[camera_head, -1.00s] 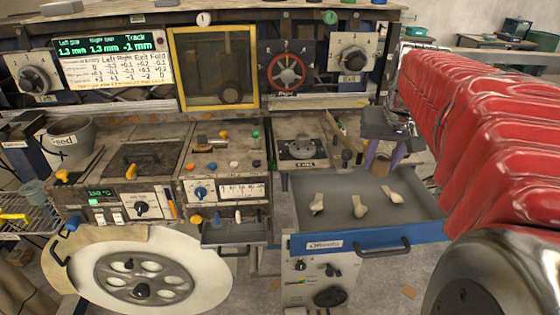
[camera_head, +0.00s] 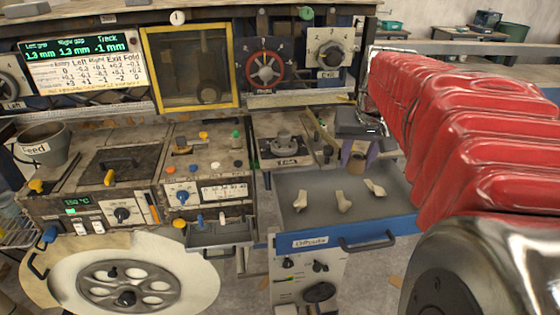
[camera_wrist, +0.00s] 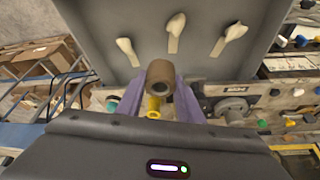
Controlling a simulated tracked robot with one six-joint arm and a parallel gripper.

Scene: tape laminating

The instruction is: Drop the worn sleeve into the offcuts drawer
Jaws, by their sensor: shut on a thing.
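The worn sleeve (camera_wrist: 160,78) is a short brown hollow cylinder, held between the purple fingers of my gripper (camera_wrist: 160,98) in the wrist view. In the head view the sleeve (camera_head: 356,160) hangs in my gripper (camera_head: 358,153), at the drawer's back right part. The offcuts drawer (camera_head: 300,241) is pulled open, a grey tray with a blue front labelled "Offcuts". In the wrist view the tray floor (camera_wrist: 95,25) lies beyond the sleeve, which overlaps the tray's near edge. The height of the sleeve over the tray cannot be told.
Three pale offcuts (camera_head: 343,202) lie spread on the drawer floor. A small open drawer (camera_head: 220,235) is to the left. The machine panel with a dial (camera_head: 280,145) stands behind the offcuts drawer. A large pale reel (camera_head: 190,275) is at the lower left.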

